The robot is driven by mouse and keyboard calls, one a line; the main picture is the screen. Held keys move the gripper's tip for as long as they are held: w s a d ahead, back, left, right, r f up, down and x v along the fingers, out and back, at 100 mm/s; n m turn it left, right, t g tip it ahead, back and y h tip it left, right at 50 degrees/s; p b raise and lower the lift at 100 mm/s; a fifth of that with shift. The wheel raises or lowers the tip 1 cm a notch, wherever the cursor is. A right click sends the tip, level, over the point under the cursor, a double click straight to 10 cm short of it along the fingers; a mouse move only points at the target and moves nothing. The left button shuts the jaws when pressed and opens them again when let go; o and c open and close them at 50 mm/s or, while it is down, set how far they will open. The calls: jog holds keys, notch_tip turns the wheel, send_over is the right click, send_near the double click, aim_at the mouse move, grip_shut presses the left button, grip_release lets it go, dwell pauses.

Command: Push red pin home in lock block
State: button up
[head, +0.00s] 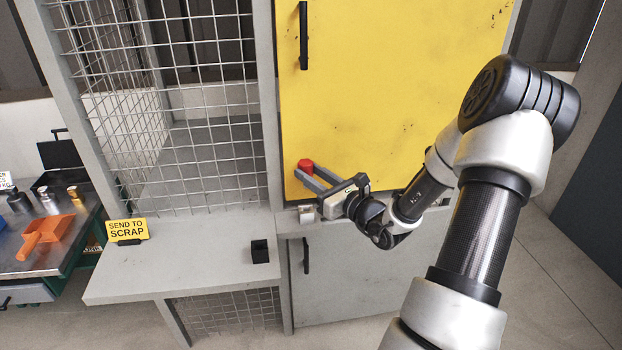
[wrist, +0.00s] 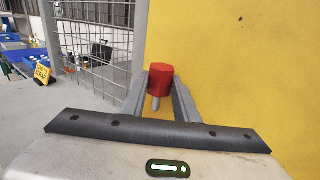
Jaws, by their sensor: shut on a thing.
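The red pin has a red faceted head (head: 306,166) and a pale metal shank, which shows below the head in the wrist view (wrist: 155,104). My gripper (head: 306,174) is shut on the pin, with one grey finger on each side of it. The pin is held upright in front of the yellow door, above the ledge. A small pale metal block (head: 306,214) sits on the ledge below my gripper; it may be the lock block, but I cannot tell for certain. No hole is visible in it. The pin's lower end is hidden in the head view.
The yellow door (head: 400,80) with a black handle stands close behind my gripper. A wire mesh guard (head: 200,110) is on the left. A black block (head: 260,251) and a yellow scrap sign (head: 128,229) stand on the grey shelf (head: 190,265). An orange scoop (head: 45,238) lies further left.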

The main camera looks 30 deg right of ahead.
jog(key=shift+r, duration=0.1)
dwell(0.3)
jog(key=shift+f+b, duration=1.9)
jog(key=shift+f, duration=1.05)
jog(key=shift+f, duration=1)
jog(key=shift+f, duration=0.2)
jog(key=shift+f, duration=1.45)
jog(key=o, duration=1.1)
jog(key=shift+d, duration=0.2)
